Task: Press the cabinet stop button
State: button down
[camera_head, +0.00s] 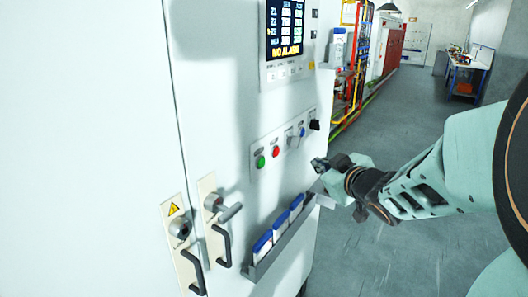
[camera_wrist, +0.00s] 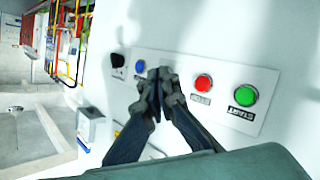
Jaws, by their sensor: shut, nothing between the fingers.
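The white cabinet (camera_head: 225,100) carries a button panel. Its red stop button (camera_head: 276,152) sits beside the green start button (camera_head: 260,162). In the wrist view, the red button (camera_wrist: 203,83) has a label below it that looks like STOP, and the green button (camera_wrist: 246,95) is labelled START. My gripper (camera_head: 320,165) is shut and empty, to the right of and below the panel in the head view. In the wrist view, the gripper (camera_wrist: 159,74) tips overlap the panel left of the red button, beside a blue button (camera_wrist: 141,67). I cannot tell if they touch the panel.
A black knob (camera_head: 314,125) is at the panel's right end. Below are a tray (camera_head: 278,243) of blue-topped items and two dark door handles (camera_head: 222,246). A display (camera_head: 286,30) sits above. The floor (camera_head: 400,255) to the right is open.

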aim_at(276, 152)
jog(key=w+a+b, duration=0.4)
jog(key=w+a, duration=0.1)
jog(key=a, duration=0.2)
dwell(0.3)
jog(key=shift+w+a, duration=0.15)
dwell(1.2)
jog(key=shift+w+a, duration=0.15)
jog(key=shift+a, duration=0.05)
jog(key=shift+w+a+b, duration=0.3)
jog(key=shift+a+b, duration=0.15)
dwell(0.8)
jog(key=shift+s+d+r, duration=0.1)
jog(key=shift+s+d+p, duration=0.45)
jog(key=shift+d+p, duration=0.1)
jog(key=shift+d, duration=0.1)
